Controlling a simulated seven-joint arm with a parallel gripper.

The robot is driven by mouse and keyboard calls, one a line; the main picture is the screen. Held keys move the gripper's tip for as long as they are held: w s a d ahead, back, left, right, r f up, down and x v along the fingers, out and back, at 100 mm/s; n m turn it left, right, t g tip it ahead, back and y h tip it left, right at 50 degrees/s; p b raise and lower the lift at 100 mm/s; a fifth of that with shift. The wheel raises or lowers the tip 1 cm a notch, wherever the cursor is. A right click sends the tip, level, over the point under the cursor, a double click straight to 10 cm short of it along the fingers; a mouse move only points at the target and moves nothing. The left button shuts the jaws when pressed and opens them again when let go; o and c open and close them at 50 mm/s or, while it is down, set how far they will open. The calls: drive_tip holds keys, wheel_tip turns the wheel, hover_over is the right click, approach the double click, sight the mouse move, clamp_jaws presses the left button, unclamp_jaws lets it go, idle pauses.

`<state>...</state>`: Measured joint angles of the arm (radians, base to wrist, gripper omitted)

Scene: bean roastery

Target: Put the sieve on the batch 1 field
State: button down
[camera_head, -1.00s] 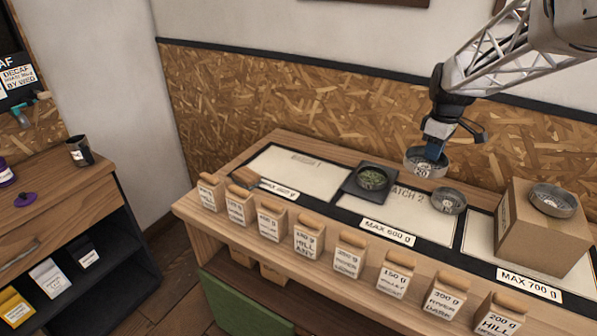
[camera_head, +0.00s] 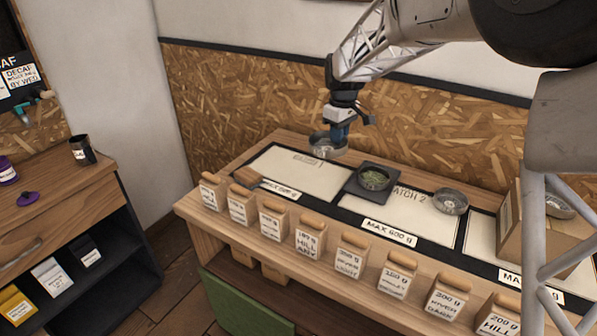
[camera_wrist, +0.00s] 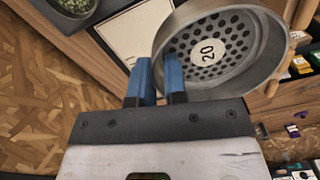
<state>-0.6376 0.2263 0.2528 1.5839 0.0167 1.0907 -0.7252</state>
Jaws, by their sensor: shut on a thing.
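My gripper (camera_head: 338,134) is shut on the rim of a round metal sieve (camera_head: 327,146) and holds it above the back right part of the batch 1 field (camera_head: 292,172). In the wrist view, the blue fingers (camera_wrist: 160,80) pinch the rim of the sieve (camera_wrist: 235,62). The sieve has a perforated bottom and a white round label reading 20. The batch 1 field is a pale panel with a dark border, and its printed name is partly hidden. A wooden block (camera_head: 246,177) lies at its front left corner.
A dark square tray with green beans (camera_head: 374,179) straddles the border between batch 1 and batch 2. Another metal sieve (camera_head: 451,201) sits on batch 2. Several labelled bags (camera_head: 309,240) line the front edge.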

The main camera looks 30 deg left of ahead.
drive_tip(key=shift+s+a, duration=0.3)
drive_tip(key=shift+a, duration=0.6)
drive_tip(key=f, duration=1.5)
drive_tip(key=shift+d+f, duration=0.25)
drive_tip(key=shift+f, duration=0.15)
drive_tip(key=shift+w, duration=0.1)
hover_over(321, 170)
drive_tip(key=shift+w+f, duration=0.15)
drive_tip(key=shift+f, duration=0.55)
drive_tip(key=shift+f, duration=1.75)
drive_tip(key=shift+f, duration=0.1)
